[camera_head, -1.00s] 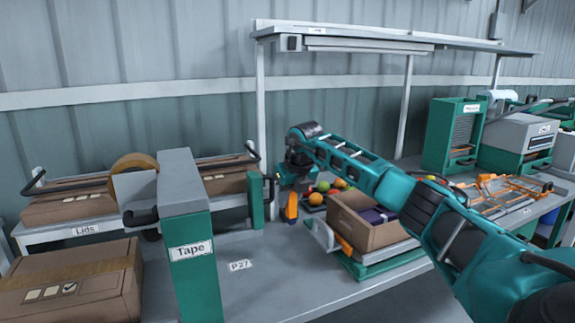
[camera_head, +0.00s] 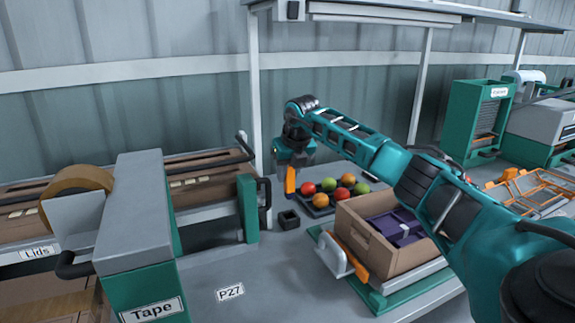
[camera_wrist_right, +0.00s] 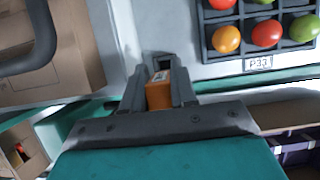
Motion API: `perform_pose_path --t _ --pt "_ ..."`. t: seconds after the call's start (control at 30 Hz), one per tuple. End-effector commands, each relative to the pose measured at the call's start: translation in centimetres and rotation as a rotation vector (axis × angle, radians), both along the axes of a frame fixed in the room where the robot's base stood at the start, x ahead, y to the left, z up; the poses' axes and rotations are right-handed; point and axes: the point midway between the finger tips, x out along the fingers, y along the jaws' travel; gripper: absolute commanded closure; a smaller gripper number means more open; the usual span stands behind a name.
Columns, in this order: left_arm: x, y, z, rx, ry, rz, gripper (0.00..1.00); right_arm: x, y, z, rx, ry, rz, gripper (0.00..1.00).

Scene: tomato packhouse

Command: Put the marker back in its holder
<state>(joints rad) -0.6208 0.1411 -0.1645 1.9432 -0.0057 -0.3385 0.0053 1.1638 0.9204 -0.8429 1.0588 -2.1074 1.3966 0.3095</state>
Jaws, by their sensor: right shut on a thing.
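My right gripper (camera_head: 291,168) is shut on an orange marker (camera_head: 290,182), which hangs upright below the fingers. A small dark square holder (camera_head: 289,219) stands on the grey bench just below the marker, with a visible gap between them in the head view. In the right wrist view the marker (camera_wrist_right: 158,94) sits between the two grey fingers (camera_wrist_right: 158,90), and the dark holder (camera_wrist_right: 168,62) shows just past its end. My left gripper is not in view.
A tray (camera_head: 318,211) of tomatoes lies right of the holder. A cardboard box (camera_head: 372,255) with a purple item stands on a green scale at front right. A tape dispenser (camera_head: 150,225) stands at left, with a green post (camera_head: 247,207) near the holder.

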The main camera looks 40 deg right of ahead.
Motion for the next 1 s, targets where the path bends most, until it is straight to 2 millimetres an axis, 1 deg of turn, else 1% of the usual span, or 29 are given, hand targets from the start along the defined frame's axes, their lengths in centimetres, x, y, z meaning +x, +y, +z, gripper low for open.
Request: perform_pose_path --t 0.17,0.33,0.5,0.7,0.8,0.87,1.0 --pt "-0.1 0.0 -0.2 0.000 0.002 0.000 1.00 0.0 0.0 -0.2 0.000 0.000 0.000 0.99" --pt "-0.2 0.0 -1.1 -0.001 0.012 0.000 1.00 0.0 0.0 -0.9 0.000 0.000 0.000 0.99" --pt "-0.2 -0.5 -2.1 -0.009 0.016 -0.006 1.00 0.0 0.0 -2.4 0.000 0.000 0.000 0.99" --pt "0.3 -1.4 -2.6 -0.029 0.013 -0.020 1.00 0.0 0.0 -4.3 0.000 0.000 0.000 0.99" --pt "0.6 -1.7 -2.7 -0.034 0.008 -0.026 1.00 -0.1 0.0 -5.0 0.001 0.000 0.000 0.99" --pt "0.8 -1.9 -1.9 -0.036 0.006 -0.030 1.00 -0.1 0.0 -4.9 0.000 0.001 0.001 0.99" --pt "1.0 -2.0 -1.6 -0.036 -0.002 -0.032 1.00 0.0 0.0 -5.3 0.000 0.000 0.000 0.99"
